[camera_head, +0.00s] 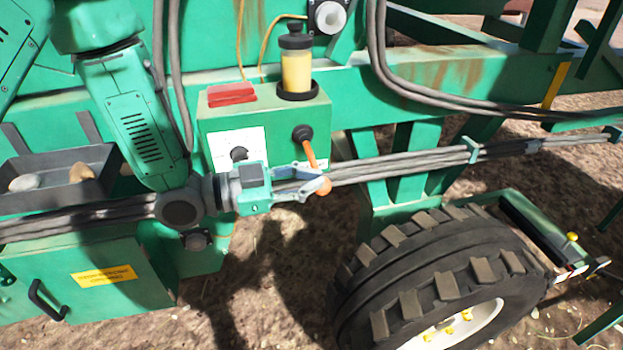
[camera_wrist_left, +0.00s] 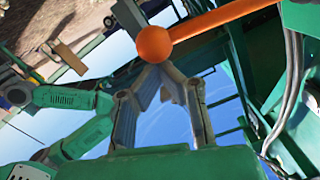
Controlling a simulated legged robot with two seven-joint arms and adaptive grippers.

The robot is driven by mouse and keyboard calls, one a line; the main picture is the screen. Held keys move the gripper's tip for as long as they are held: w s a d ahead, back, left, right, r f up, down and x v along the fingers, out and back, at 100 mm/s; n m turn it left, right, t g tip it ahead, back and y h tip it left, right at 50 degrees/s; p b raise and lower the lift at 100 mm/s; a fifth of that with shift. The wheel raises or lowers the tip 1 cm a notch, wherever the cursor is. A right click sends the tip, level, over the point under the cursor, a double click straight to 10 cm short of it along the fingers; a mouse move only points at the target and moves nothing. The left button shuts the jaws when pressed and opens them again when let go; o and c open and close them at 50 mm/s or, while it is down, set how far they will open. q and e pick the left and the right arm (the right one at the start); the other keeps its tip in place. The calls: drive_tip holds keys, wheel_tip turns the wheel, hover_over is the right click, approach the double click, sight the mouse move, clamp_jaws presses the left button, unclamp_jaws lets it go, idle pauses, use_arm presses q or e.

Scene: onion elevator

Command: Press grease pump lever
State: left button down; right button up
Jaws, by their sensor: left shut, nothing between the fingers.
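The grease pump lever (camera_head: 311,156) is an orange rod with a round ball at its lower end. It hangs from a dark pivot on the green pump box (camera_head: 245,120), tilted slightly to the right. My left gripper (camera_head: 315,181) is shut and empty, its fingertips together at the ball. In the left wrist view the orange ball (camera_wrist_left: 154,44) is just beyond the tips of my left gripper (camera_wrist_left: 163,71) and the rod runs to the upper right. I cannot tell whether tips and ball touch. My right gripper does not show.
A grease reservoir (camera_head: 296,70) stands on the box beside a red block (camera_head: 231,94). Grey hoses (camera_head: 400,164) run behind my gripper. A large tyre (camera_head: 440,275) is below right, and a dark tray (camera_head: 60,180) holding lumps is at the left.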

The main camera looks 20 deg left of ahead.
use_arm(q)
wheel_tip(320, 180, down, 6)
drive_tip(key=m+b, duration=0.2)
drive_tip(key=b, duration=0.4)
drive_tip(key=shift+w+a+f+m, duration=0.15)
drive_tip(key=shift+w+a+m, duration=0.15)
drive_tip(key=shift+m, duration=0.1)
drive_tip(key=shift+f, duration=0.1)
